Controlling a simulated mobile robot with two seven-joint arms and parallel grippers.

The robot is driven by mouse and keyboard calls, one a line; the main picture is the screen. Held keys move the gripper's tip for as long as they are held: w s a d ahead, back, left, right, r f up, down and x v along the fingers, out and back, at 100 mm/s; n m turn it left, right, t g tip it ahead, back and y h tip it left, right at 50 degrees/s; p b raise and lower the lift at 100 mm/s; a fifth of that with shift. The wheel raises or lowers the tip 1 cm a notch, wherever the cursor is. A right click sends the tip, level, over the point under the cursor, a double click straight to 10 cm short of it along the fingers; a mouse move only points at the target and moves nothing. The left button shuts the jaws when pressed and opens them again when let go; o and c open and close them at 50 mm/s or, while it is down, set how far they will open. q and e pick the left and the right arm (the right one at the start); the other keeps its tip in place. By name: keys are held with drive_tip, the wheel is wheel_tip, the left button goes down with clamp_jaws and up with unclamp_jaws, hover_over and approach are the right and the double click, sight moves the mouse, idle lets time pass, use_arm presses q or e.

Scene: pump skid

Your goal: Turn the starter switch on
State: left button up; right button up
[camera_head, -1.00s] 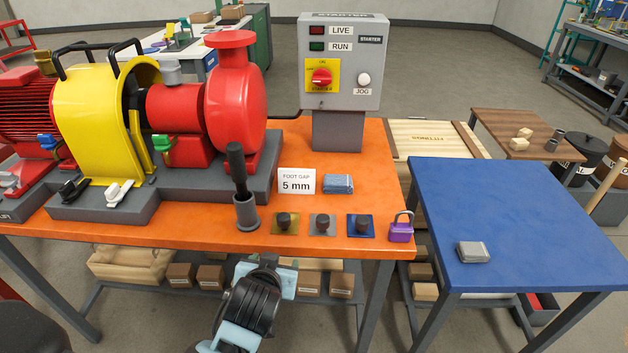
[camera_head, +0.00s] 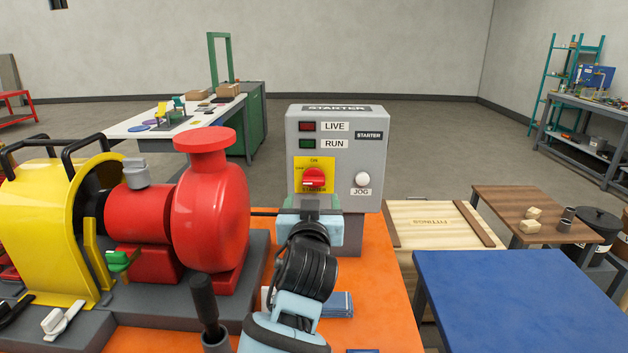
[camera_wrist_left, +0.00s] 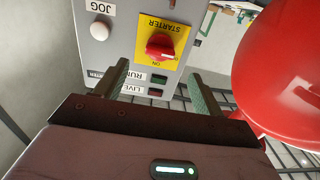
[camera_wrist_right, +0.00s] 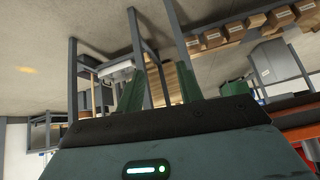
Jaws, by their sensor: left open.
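The starter switch is a red knob (camera_head: 314,178) on a yellow plate (camera_head: 329,165) on the grey starter box (camera_head: 345,140). Its white mark points left, toward the OFF side; ON is printed at the top. My left gripper (camera_head: 311,204) is just below and in front of the plate, with its fingers partly hidden by its own body. In the left wrist view the box appears upside down. There the left gripper (camera_wrist_left: 157,72) is open and empty, with the red knob (camera_wrist_left: 160,46) ahead of the gap, apart from the fingers. My right gripper (camera_wrist_right: 160,78) is open and empty, away from the box.
The white JOG button (camera_head: 362,179) is right of the switch. The LIVE (camera_head: 307,127) and RUN (camera_head: 307,144) lamps look dark. The red pump (camera_head: 212,205) stands close left of my left arm. A blue table (camera_head: 490,300) is at the right.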

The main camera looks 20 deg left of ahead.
sight(314, 183)
use_arm(q)
drive_tip(key=x, duration=0.6)
drive_tip(key=shift+r, duration=0.1)
drive_tip(key=shift+w+a, duration=0.15)
drive_tip(key=shift+w, duration=0.4)
use_arm(e)
drive_tip(key=shift+s, duration=0.25)
use_arm(q)
drive_tip(key=c, duration=1)
use_arm(e)
drive_tip(key=shift+s, duration=0.4)
